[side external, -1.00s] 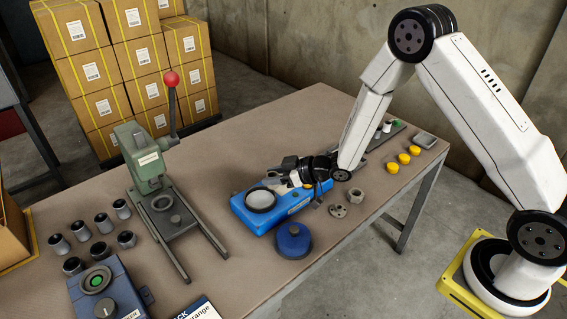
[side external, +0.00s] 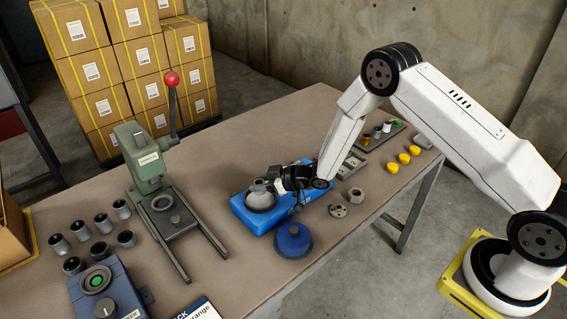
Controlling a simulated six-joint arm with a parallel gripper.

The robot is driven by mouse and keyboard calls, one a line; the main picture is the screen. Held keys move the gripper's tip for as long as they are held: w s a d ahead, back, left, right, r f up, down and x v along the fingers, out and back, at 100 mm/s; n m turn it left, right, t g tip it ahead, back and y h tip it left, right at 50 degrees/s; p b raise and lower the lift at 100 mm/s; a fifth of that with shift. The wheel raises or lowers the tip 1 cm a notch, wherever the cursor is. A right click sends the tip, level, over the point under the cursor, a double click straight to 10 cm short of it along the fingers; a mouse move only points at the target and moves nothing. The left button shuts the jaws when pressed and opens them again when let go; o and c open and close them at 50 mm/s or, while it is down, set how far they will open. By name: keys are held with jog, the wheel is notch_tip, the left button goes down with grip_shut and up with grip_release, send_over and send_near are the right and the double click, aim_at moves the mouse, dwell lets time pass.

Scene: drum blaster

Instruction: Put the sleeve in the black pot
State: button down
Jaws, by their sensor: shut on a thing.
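The black pot (side external: 260,206) is a round black-rimmed drum with a pale inside, on the left end of the blue machine (side external: 239,212). My gripper (side external: 268,184) is over the right, far side of the pot, pointing left. It is shut on a small grey sleeve (side external: 258,185), which appears over the pot. The fingers partly hide the sleeve, and I cannot tell whether its lower end is inside the rim. A round blue lid (side external: 293,241) with a dark knob lies on the table in front of the machine.
A green press (side external: 146,160) with a red-knobbed lever stands left of the machine. Several grey sleeves (side external: 101,221) stand at far left, behind a blue control box (side external: 97,290). A nut (side external: 355,194), a flange (side external: 338,210) and yellow caps (side external: 404,158) lie right.

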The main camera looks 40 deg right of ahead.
jog(key=shift+f, duration=1.6)
jog(key=shift+f, duration=0.1)
jog(key=shift+c, duration=1.3)
grip_release()
jog(key=v, duration=1.2)
